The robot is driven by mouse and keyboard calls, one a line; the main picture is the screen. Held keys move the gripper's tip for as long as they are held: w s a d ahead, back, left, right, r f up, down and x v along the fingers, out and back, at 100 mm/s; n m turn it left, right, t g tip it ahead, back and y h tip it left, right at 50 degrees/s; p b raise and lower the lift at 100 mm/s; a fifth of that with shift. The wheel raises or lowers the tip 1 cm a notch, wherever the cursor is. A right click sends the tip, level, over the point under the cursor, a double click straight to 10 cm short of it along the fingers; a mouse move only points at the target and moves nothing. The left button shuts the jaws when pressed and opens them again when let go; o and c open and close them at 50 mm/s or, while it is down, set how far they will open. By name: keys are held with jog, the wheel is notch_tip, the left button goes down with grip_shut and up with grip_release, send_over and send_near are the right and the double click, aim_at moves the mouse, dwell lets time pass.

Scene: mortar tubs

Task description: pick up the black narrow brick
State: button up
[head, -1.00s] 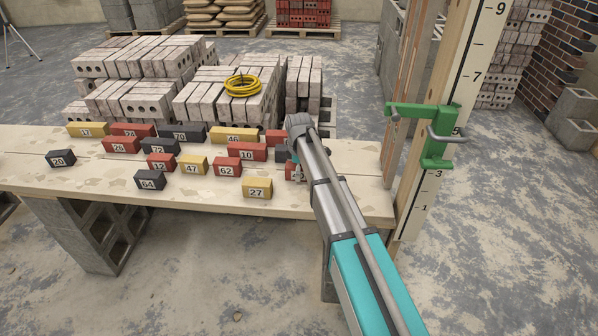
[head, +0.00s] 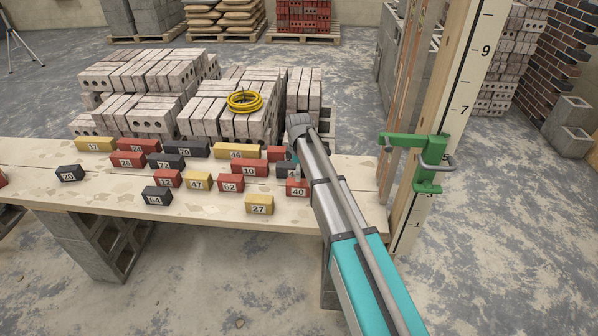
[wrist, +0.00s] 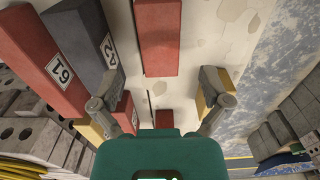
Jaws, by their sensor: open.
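Several black bricks stand on the plank table: one marked 25 or 20 (head: 70,173) at left, 64 (head: 157,195) in front, 72 (head: 166,161) and 70 (head: 194,148) behind. Another black brick (head: 285,170) is partly hidden beside my arm; a dark numbered brick (wrist: 82,40) shows at upper left in the wrist view. I cannot tell which is the narrow one. My gripper (wrist: 162,86) is open, its fingers apart, with bare tabletop between them. It hangs at the right end of the brick group, mostly hidden in the head view.
Red brick 40 (head: 297,188) lies near my gripper; a red brick (wrist: 158,40) lies ahead of the fingers in the wrist view. Red and yellow bricks crowd the table. A green clamp (head: 425,165) on the wooden post stands at right. The table front is mostly clear.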

jog(key=shift+r+p, duration=1.6)
jog(key=shift+r, duration=0.3)
